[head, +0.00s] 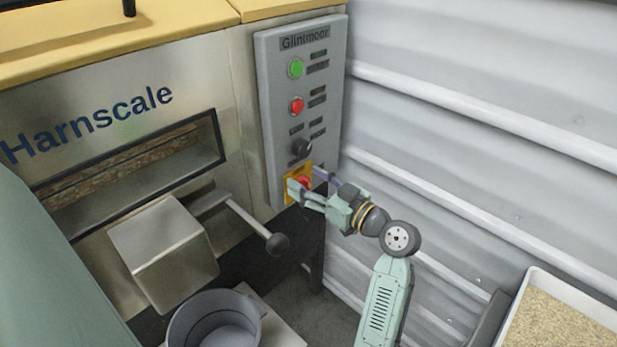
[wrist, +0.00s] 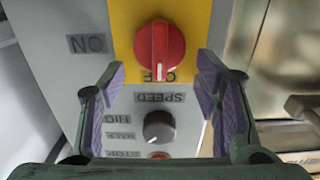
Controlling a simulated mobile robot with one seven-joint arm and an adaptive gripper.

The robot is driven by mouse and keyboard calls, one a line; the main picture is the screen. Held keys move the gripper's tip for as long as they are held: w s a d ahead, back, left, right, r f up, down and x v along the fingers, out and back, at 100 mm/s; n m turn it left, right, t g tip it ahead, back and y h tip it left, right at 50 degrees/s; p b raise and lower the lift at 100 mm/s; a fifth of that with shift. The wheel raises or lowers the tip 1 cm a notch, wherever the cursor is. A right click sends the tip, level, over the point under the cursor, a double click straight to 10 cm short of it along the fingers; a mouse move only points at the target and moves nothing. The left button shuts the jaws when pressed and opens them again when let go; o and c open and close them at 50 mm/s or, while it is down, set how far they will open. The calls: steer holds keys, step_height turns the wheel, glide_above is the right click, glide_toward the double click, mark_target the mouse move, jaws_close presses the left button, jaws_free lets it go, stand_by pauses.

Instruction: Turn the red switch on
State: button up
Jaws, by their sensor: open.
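The red switch (head: 303,181) is a round knob on a yellow plate (head: 290,187) at the bottom of the grey control panel (head: 269,118). In the wrist view, the picture is upside down and the red switch (wrist: 159,50) has a pale pointer line toward the OFF label (wrist: 158,76). The ON label (wrist: 88,43) is on the left there. My gripper (head: 309,184) is open at the switch in the head view. In the wrist view its purple-padded fingertips (wrist: 162,72) stand apart on either side, with nothing between them; contact with the knob cannot be told.
A black SPEED knob (head: 301,147), a red button (head: 296,106) and a green button (head: 296,68) are above the switch. A lever with a dark ball (head: 277,244) sticks out to the left. A grey pot (head: 188,325) and a tray of grain (head: 524,290) stand lower.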

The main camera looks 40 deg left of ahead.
steer(key=shift+a, duration=0.2)
steer(key=shift+w, duration=0.15)
steer(key=c, duration=1.2)
